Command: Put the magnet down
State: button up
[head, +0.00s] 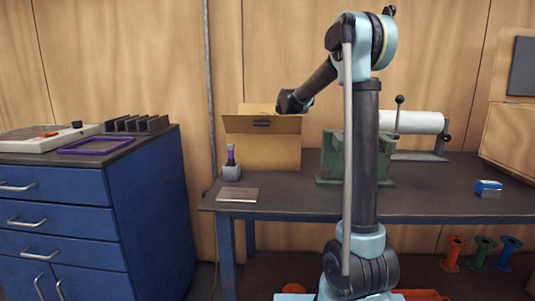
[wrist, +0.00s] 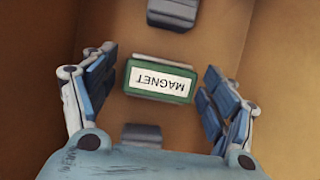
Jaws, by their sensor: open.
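The magnet (wrist: 160,81) is a green block with a white label reading MAGNET, upside down in the wrist view. It lies on the brown floor of what looks like the cardboard box (head: 262,150), between my open fingers and apart from them. My gripper (wrist: 158,90) is open around it, with the blue-grey finger pads to its left and right. In the head view my arm reaches to the box, and the fingers are hidden behind or inside it. The magnet is not visible in the head view.
In the wrist view, one dark grey block (wrist: 165,12) lies above the magnet and another (wrist: 141,134) below it. On the bench (head: 290,203), a small holder (head: 231,172) and a flat plate (head: 238,194) are near the box. A green machine (head: 338,160) stands right of it.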

jog(key=v, duration=1.2)
jog(key=shift+d+r, duration=0.1)
